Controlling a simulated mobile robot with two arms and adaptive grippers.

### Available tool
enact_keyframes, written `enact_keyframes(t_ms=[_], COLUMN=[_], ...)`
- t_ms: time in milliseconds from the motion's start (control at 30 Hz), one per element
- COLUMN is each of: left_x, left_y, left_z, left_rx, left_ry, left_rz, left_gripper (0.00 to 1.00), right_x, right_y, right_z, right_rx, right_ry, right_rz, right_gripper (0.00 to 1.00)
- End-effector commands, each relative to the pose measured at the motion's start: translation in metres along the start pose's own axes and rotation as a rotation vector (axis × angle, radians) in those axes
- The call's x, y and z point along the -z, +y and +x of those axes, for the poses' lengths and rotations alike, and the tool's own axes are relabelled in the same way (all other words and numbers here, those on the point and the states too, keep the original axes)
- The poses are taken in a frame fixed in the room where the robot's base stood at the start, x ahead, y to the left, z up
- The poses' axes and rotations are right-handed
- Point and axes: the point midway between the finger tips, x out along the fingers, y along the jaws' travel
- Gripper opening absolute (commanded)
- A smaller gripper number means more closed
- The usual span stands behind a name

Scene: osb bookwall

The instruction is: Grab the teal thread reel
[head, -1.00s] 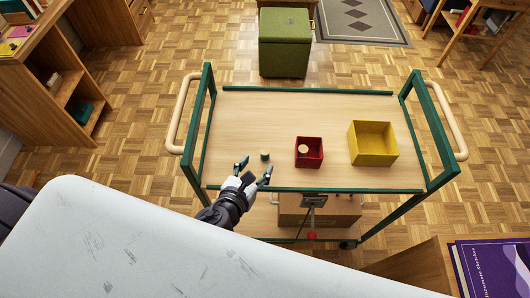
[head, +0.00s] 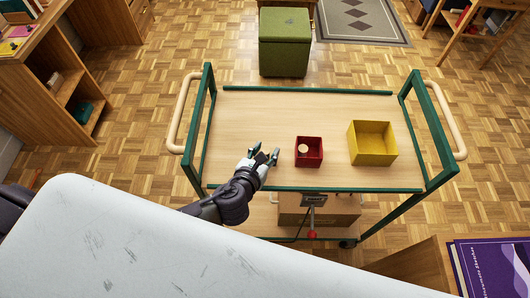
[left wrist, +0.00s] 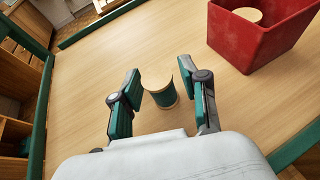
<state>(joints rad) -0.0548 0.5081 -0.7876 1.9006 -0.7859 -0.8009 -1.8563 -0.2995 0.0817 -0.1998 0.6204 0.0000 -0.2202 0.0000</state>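The teal thread reel (left wrist: 160,92), with pale wooden ends, stands on the wooden top of the cart. In the left wrist view it is between the two teal-padded fingers of my left gripper (left wrist: 160,80). The gripper is open, with a visible gap on both sides of the reel. In the head view my left gripper (head: 265,153) reaches over the cart's front edge, left of the red box, and largely hides the reel. My right gripper is not in view.
The red box (head: 309,162) holds a round pale-topped item and stands just right of the gripper. A yellow box (head: 355,158) stands farther right. The cart (head: 260,110) has raised green rails. Its back and left top are clear.

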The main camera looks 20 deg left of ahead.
Motion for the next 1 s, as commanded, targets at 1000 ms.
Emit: enact_keyframes(t_ms=[1000], left_x=[-0.054], left_y=[-0.036], left_z=[-0.035], left_rx=[0.005], left_ry=[-0.002], left_rz=[-0.007], left_gripper=[0.05], right_x=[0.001], right_y=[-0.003], right_z=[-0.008], right_rx=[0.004], right_ry=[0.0], right_rz=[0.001], right_gripper=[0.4])
